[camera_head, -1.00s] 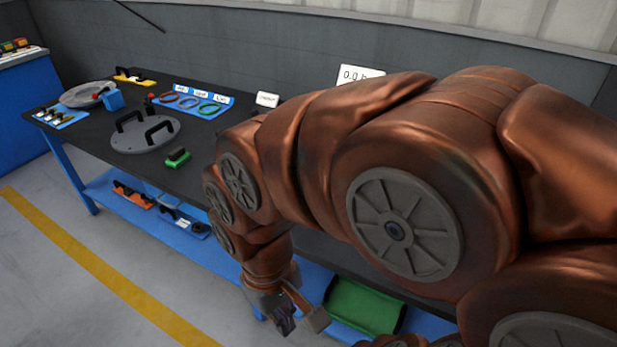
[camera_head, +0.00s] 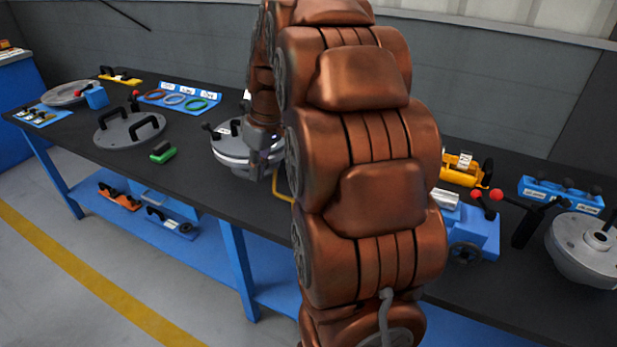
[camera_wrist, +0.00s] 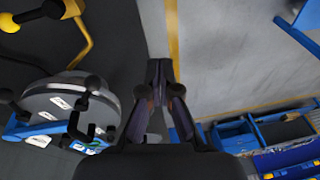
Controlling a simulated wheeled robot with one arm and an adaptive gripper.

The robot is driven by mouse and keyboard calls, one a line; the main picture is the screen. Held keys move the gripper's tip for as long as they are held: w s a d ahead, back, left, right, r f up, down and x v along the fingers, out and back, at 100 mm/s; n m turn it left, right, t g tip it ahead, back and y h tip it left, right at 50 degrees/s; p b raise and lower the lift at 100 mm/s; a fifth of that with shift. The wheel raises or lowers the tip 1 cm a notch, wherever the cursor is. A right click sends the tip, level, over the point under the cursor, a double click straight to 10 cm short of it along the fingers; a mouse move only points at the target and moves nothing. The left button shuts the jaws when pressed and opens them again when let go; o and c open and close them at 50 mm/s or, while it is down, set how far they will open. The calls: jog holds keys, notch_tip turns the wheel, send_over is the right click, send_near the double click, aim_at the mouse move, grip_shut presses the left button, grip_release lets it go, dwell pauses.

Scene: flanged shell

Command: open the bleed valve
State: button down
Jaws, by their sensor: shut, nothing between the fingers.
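A round grey flanged shell (camera_head: 230,152) stands on the bench, partly behind my arm. In the wrist view the shell (camera_wrist: 62,100) lies at the left, with white labels and black knobs on it. One black knob (camera_wrist: 95,83) stands near its right edge. I cannot tell which knob, if any, is the bleed valve. My gripper (camera_head: 258,170) points down in front of the shell's right side. In the wrist view my gripper (camera_wrist: 160,70) is shut and empty, its fingertips to the right of the shell over the bench's edge. Contact with the shell is not visible.
A yellow bent bar (camera_wrist: 82,40) rises near the shell. A blue fixture (camera_head: 475,232) and another grey shell (camera_head: 578,240) stand right.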

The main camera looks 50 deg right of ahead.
jog(key=w+d+f+t+b, duration=0.1)
jog(key=w+d, duration=0.1)
jog(key=d, duration=0.7)
jog(key=w+d+f+n+t+b, duration=0.1)
jog(key=d, duration=0.9)
jog(key=shift+w+d+f+h, duration=0.2)
jog(key=shift+w+f+h, duration=0.1)
jog(key=shift+w+f, duration=0.1)
jog(key=shift+f, duration=0.1)
jog(key=shift+s+f+p, duration=0.15)
jog(key=shift+f+p, duration=0.4)
jog(key=shift+f, duration=1.95)
jog(key=shift+s+f+p, duration=0.15)
jog(key=shift+f+p, duration=0.4)
jog(key=shift+f, duration=1.95)
